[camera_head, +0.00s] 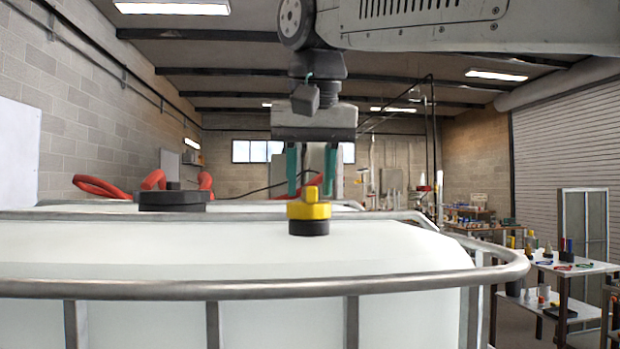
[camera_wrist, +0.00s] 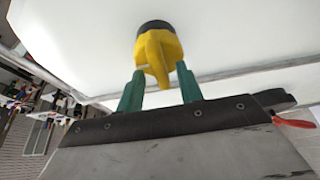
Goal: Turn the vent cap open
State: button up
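The yellow vent cap (camera_head: 309,210) sits on a black base on top of the white tank (camera_head: 230,250). It has a raised handle ridge on top. The vent cap also shows in the wrist view (camera_wrist: 158,52), with its ridge pointing toward my gripper. My gripper (camera_head: 311,190) hangs from above with two green fingers pointing down, just over the cap. In the wrist view my gripper (camera_wrist: 158,75) is open, with its fingertips on either side of the ridge. A gap shows between the ridge and each finger, and I cannot tell whether either one touches it.
A metal rail (camera_head: 270,290) runs around the tank's top at the front. A large black lid (camera_head: 172,200) stands to the left of the cap, with red hoses (camera_head: 100,187) behind. Workbenches with small items (camera_head: 570,265) stand at the right. The tank top around the cap is clear.

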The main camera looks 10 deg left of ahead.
jog(key=shift+f, duration=0.15)
grip_shut()
